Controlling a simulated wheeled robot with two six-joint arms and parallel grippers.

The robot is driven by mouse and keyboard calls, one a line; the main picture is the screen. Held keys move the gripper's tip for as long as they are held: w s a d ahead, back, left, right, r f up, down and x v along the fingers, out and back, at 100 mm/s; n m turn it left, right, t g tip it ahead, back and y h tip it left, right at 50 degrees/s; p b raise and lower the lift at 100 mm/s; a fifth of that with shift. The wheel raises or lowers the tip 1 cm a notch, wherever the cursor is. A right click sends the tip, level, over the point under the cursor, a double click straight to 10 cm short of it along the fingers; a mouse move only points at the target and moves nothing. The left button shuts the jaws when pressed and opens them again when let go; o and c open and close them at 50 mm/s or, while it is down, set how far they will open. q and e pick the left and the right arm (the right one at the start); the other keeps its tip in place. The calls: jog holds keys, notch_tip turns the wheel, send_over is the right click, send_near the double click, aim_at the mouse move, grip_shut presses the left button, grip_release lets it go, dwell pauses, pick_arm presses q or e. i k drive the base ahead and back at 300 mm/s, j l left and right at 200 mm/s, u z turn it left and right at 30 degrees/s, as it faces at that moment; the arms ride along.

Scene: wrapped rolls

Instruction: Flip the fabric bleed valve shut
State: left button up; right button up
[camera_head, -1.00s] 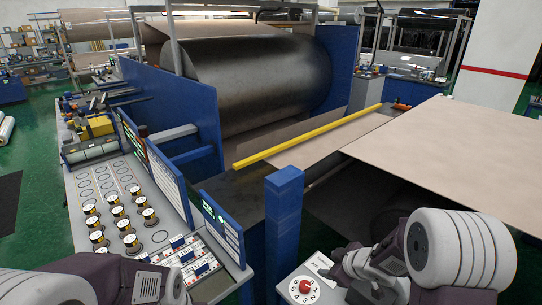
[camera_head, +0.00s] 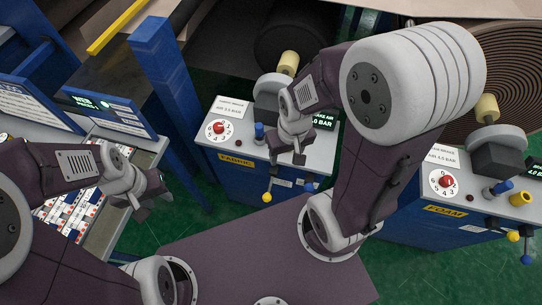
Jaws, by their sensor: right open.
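The FABRIC cabinet (camera_head: 210,150) stands in the middle of the head view, with a white top and a yellow FABRIC label. Below its front edge are a lever with a yellow ball (camera_head: 267,197) and a lever with a blue ball (camera_head: 309,187). Which of them is the bleed valve I cannot read. My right gripper (camera_head: 287,158) is open and empty, over the cabinet's front edge and above the levers in the picture; contact cannot be judged. My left gripper (camera_head: 152,200) is open and empty, left of the cabinet beside the console.
A matching FOAM cabinet (camera_head: 410,215) stands at the right, with its own yellow-ball and blue-ball levers. The FABRIC top carries a red dial (camera_head: 218,128) and a blue knob (camera_head: 259,130). A blue post (camera_head: 165,85) rises between console and cabinet.

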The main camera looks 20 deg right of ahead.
aim_at(266, 198)
jog(key=k+j+z, duration=0.1)
jog(key=z, duration=0.25)
jog(key=k+z, duration=0.15)
jog(key=z, duration=0.2)
